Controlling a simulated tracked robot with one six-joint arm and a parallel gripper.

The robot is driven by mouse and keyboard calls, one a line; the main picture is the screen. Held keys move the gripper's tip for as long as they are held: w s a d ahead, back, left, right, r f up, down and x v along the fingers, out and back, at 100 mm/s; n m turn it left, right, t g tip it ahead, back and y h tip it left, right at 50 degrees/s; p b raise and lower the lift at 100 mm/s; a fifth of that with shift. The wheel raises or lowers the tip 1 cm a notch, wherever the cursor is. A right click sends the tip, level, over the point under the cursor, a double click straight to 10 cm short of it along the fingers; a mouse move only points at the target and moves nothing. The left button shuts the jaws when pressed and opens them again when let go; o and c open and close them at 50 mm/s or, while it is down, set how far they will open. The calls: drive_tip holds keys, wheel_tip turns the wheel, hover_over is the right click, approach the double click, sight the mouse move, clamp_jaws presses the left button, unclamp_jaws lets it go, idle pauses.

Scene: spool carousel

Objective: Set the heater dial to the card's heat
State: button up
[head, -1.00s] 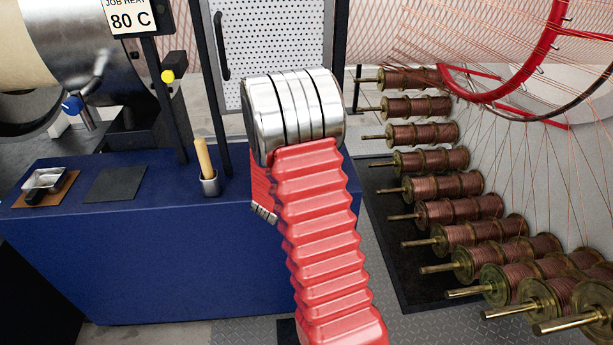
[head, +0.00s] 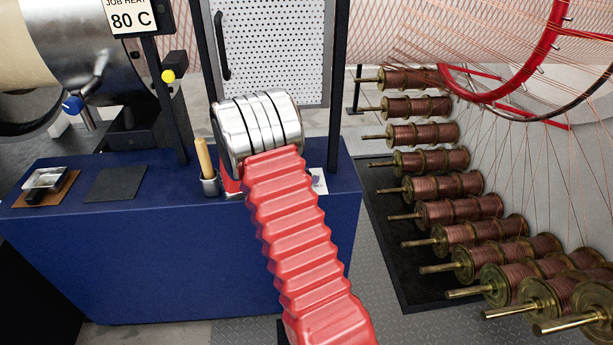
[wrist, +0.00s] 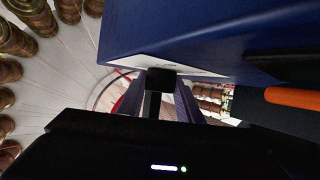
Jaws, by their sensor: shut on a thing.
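The job card (head: 131,17) reads "JOB HEAT 80 C" at the top left of the head view. My gripper (wrist: 159,88) shows in the wrist view, shut on a small black block (wrist: 161,78) that looks like the heater dial's knob. The block is in front of a white plate (wrist: 195,70) on the blue cabinet. Part of a white plate (head: 319,181) also shows in the head view, just right of my red arm. My arm hides the gripper and the dial there. I cannot read the dial's scale or its setting.
The blue cabinet (head: 150,250) carries a metal cup with a wooden-handled tool (head: 204,160), close left of my arm, plus a dark pad (head: 115,184) and a small metal tray (head: 46,179). Dark posts rise behind. Several copper spools (head: 440,185) stand at the right.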

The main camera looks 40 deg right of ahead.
drive_tip(key=shift+s+d+m+g, duration=0.15)
drive_tip(key=shift+d+m+g, duration=0.05)
drive_tip(key=shift+m+g, duration=0.55)
drive_tip(key=shift+g, duration=0.25)
drive_tip(key=o, duration=1)
drive_tip(key=shift+o, duration=0.2)
drive_tip(key=shift+a, duration=0.1)
drive_tip(key=shift+w+a+r, duration=0.2)
drive_tip(key=shift+a, duration=0.25)
drive_tip(key=v, duration=1.2)
drive_tip(key=shift+s+a+r, duration=0.1)
drive_tip(key=shift+a+r, duration=0.1)
drive_tip(key=shift+a, duration=0.15)
